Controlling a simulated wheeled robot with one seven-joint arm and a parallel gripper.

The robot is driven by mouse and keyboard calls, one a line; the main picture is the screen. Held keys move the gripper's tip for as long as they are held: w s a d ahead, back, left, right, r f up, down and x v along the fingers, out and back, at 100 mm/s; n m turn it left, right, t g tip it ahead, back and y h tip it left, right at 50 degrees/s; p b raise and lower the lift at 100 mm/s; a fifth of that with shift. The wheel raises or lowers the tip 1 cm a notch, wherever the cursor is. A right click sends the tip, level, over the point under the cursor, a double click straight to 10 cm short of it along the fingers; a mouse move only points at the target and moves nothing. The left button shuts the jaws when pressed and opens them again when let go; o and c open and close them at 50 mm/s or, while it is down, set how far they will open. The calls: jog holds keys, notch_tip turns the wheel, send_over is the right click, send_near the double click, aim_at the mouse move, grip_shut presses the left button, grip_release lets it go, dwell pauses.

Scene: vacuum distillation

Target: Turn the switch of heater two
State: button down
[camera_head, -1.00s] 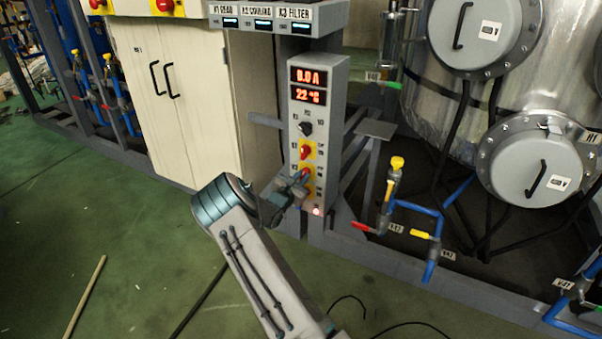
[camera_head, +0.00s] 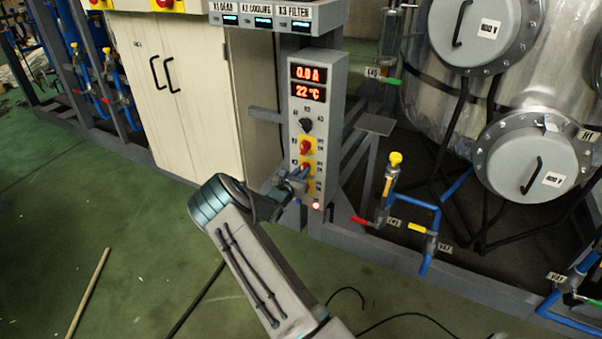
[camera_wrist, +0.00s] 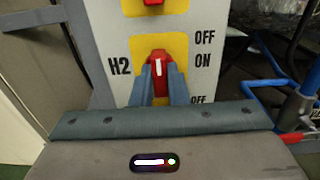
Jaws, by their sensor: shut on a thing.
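The heater two switch (camera_wrist: 158,62) is a red knob with a white mark on a yellow plate, beside the label H2 in the wrist view. OFF and ON labels stand to its right. My gripper (camera_wrist: 159,78) is shut on the knob, a blue-grey finger on each side. The white mark looks nearly upright. In the head view my gripper (camera_head: 302,178) is at the lower part of the grey control box (camera_head: 320,127) and hides part of the lower switches. The box displays read 0.0 A and 22 °C.
Another red switch (camera_head: 305,147) sits just above, with a black knob (camera_head: 306,125) higher up. A cream cabinet (camera_head: 195,110) stands left. Blue pipes with a yellow-topped valve (camera_head: 395,160) stand right. Green floor is open at left, with a wooden stick (camera_head: 88,293).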

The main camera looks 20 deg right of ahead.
jog(key=shift+f, duration=0.1)
jog(key=c, duration=1.4)
grip_release()
jog(key=shift+c, duration=0.2)
jog(key=shift+s+a, duration=0.1)
jog(key=p+v, duration=0.3)
jog(key=v, duration=1)
jog(key=shift+s+a, duration=0.2)
jog(key=shift+s, duration=0.05)
